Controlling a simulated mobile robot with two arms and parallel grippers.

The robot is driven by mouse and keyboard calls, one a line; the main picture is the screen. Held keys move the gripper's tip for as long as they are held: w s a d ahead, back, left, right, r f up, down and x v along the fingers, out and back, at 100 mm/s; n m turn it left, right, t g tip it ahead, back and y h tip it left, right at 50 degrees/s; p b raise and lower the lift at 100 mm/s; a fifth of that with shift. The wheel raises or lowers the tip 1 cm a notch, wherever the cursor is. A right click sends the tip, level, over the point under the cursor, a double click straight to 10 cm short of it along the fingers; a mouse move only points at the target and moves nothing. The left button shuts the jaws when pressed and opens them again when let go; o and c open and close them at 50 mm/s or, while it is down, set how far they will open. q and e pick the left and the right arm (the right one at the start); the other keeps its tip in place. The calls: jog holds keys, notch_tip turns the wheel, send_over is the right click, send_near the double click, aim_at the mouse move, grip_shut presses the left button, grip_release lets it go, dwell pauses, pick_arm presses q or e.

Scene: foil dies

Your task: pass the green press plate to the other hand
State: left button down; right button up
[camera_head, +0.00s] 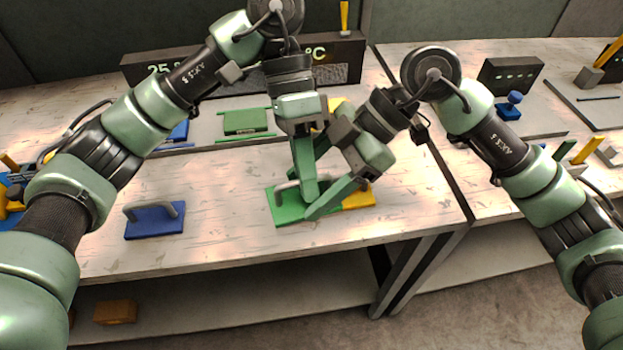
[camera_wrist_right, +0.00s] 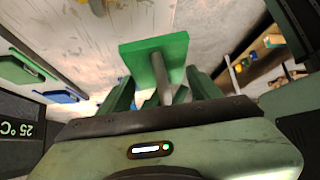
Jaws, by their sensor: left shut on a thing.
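The green press plate (camera_head: 287,207) is in the middle of the head view, above the front of the bench, with a grey bar handle. My left gripper (camera_head: 308,195) points down and is shut on the plate's handle. My right gripper (camera_head: 328,205) reaches in from the right, close beside the left one. In the right wrist view the green plate (camera_wrist_right: 180,48) is ahead, its grey handle pointing back between my right gripper's fingers (camera_wrist_right: 163,93). Those fingers are apart and open around the handle. Whether they touch it is hidden.
A yellow plate (camera_head: 360,198) lies right behind the green one. A blue plate (camera_head: 155,222) with a handle lies to the left on the bench (camera_head: 225,185). A green die (camera_head: 245,122) stands at the back, before a dark display unit (camera_head: 345,62). Bare bench lies between.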

pick_arm(q)
jog(key=shift+s, duration=0.1)
pick_arm(e)
jog(key=shift+w+r, duration=0.1)
jog(key=shift+w, duration=0.05)
grip_shut()
pick_arm(q)
jog(key=c, duration=1.4)
grip_release()
jog(key=shift+d, duration=0.1)
pick_arm(e)
jog(key=shift+r, duration=0.1)
pick_arm(q)
jog(key=shift+s, duration=0.1)
pick_arm(e)
jog(key=shift+w, duration=0.1)
